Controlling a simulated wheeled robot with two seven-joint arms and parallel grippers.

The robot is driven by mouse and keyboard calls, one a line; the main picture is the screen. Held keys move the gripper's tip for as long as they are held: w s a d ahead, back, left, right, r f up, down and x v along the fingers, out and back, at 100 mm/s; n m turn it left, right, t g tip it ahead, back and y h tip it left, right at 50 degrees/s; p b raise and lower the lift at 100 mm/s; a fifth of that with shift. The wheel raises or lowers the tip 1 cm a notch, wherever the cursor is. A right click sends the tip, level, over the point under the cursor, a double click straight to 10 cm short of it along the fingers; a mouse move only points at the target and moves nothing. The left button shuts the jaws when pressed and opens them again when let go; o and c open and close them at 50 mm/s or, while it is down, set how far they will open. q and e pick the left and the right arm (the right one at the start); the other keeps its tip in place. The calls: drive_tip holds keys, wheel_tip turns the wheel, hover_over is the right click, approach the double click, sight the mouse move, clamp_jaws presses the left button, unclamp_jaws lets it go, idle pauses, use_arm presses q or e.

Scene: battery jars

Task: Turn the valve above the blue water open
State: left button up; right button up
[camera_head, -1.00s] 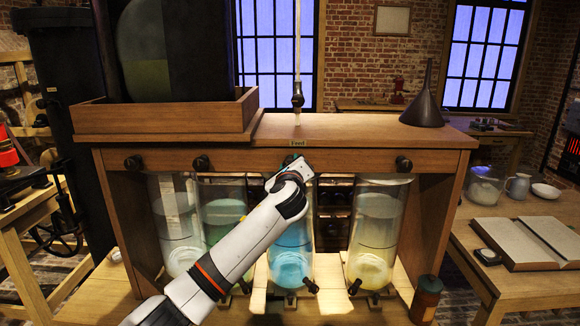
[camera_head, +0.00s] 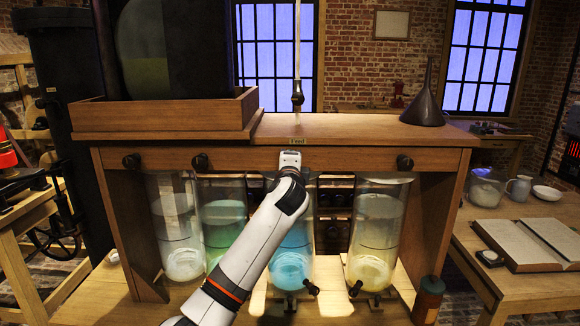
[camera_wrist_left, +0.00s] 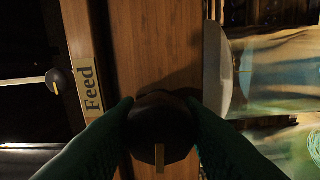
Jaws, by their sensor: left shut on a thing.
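The blue water jar (camera_head: 292,262) stands under the wooden beam, third from the left, partly hidden behind my left arm. Its valve is hidden in the head view by my left gripper (camera_head: 290,156), which is at the beam just under the "Feed" label (camera_head: 297,140). In the left wrist view the valve's dark round knob (camera_wrist_left: 160,128) sits between the two fingers of my left gripper (camera_wrist_left: 160,115), which are shut on it. A pale yellow mark on the knob runs up and down in that picture. My right gripper is not in view.
Other dark valve knobs show on the beam at left (camera_head: 131,161), centre-left (camera_head: 200,162) and right (camera_head: 404,162). Below stand a whitish jar (camera_head: 178,235), a green jar (camera_head: 221,225) and a yellow jar (camera_head: 372,260). A funnel (camera_head: 424,100) stands on top.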

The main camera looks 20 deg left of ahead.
use_arm(q)
drive_tip(key=shift+f+n, duration=0.15)
drive_tip(key=shift+n, duration=0.35)
drive_tip(key=o, duration=0.9)
drive_tip(key=shift+o, duration=0.2)
drive_tip(key=b+v, duration=0.2)
drive_tip(key=v, duration=1)
drive_tip(key=shift+b, duration=0.35)
